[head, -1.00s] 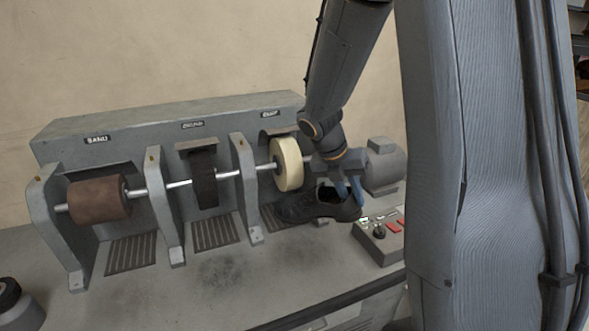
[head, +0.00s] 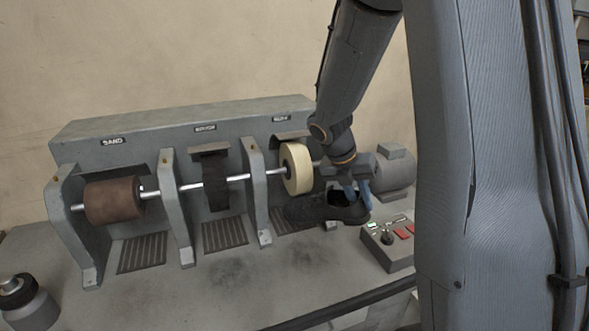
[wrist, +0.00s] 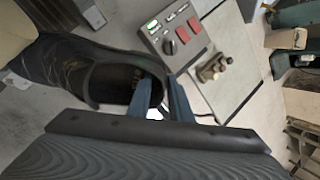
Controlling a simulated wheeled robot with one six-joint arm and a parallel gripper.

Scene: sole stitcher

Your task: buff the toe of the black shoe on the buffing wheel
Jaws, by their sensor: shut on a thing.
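The black shoe (head: 325,208) is under the cream buffing wheel (head: 297,168) in the right-hand bay of the machine, toe to the left. My gripper (head: 357,190) is shut on the shoe's heel end at the right. In the wrist view the shoe (wrist: 75,62) reaches to the upper left with its opening visible, and the blue fingers of my gripper (wrist: 166,95) are at its heel rim. The wheel's lower edge is close above the toe. I cannot tell whether they touch.
A brown sanding drum (head: 114,200) and a dark middle wheel (head: 216,182) share the shaft, parted by grey uprights. A control box (head: 388,243) with red buttons and a knob stands right of the shoe. A motor (head: 395,172) is behind my gripper.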

